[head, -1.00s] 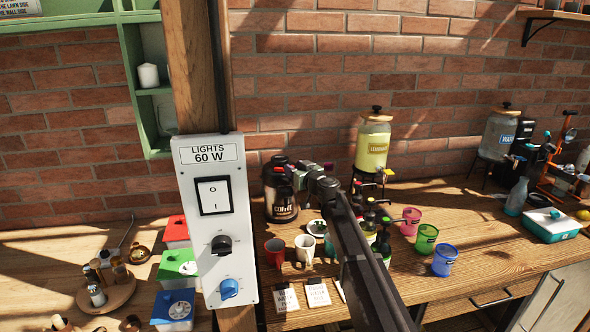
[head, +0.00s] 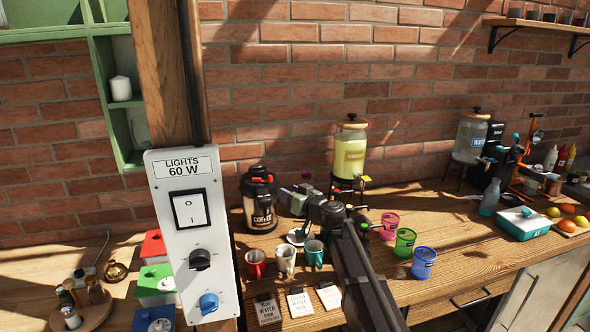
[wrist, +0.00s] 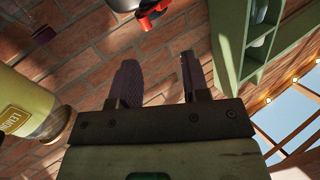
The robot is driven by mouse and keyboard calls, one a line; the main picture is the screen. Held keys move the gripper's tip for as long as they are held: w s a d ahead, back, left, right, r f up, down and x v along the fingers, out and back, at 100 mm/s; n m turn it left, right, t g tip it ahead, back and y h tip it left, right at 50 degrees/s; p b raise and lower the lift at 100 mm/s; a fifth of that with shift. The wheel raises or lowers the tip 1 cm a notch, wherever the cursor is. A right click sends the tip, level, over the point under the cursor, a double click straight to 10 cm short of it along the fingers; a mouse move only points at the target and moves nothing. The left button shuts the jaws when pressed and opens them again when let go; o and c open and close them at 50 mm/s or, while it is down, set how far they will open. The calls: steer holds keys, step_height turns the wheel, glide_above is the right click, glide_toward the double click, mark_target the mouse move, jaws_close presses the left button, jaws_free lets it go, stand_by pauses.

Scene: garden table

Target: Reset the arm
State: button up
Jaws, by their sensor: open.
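My gripper (head: 293,197) is in front of the back wall, just right of the black coffee pot (head: 259,205), at the end of my raised arm. In the wrist view, its two dark fingers (wrist: 160,82) are spread, with nothing between them but brick wall. The coffee pot's red and black top (wrist: 155,10) shows at the upper edge of that view, apart from the fingers. My arm link covers part of the table behind it in the head view.
Red (head: 255,263), white (head: 286,260) and teal (head: 314,253) mugs stand below my gripper. A lemonade dispenser (head: 350,150) stands right of it; pink, green and blue cups (head: 424,262) stand further right. A lights switch panel (head: 190,235) on a post is at left.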

steer(key=s+d+f+m+g+h, duration=0.1)
steer(key=s+d+f+g+h, duration=0.1)
steer(key=s+f+g, duration=0.5)
steer(key=s+d+f+m+g+h, duration=0.15)
steer(key=s+f, duration=0.25)
steer(key=s, duration=0.7)
steer(key=s+d+f+m+g+h, duration=0.2)
steer(key=s+d+h, duration=0.2)
steer(key=s+d, duration=0.4)
steer(key=s+d+f+m+g+h, duration=0.2)
steer(key=s+d+f+h, duration=0.1)
steer(key=s+d, duration=0.5)
steer(key=shift+s+d+f+h, duration=0.3)
steer(key=shift+s+h, duration=0.55)
steer(key=shift+s, duration=0.4)
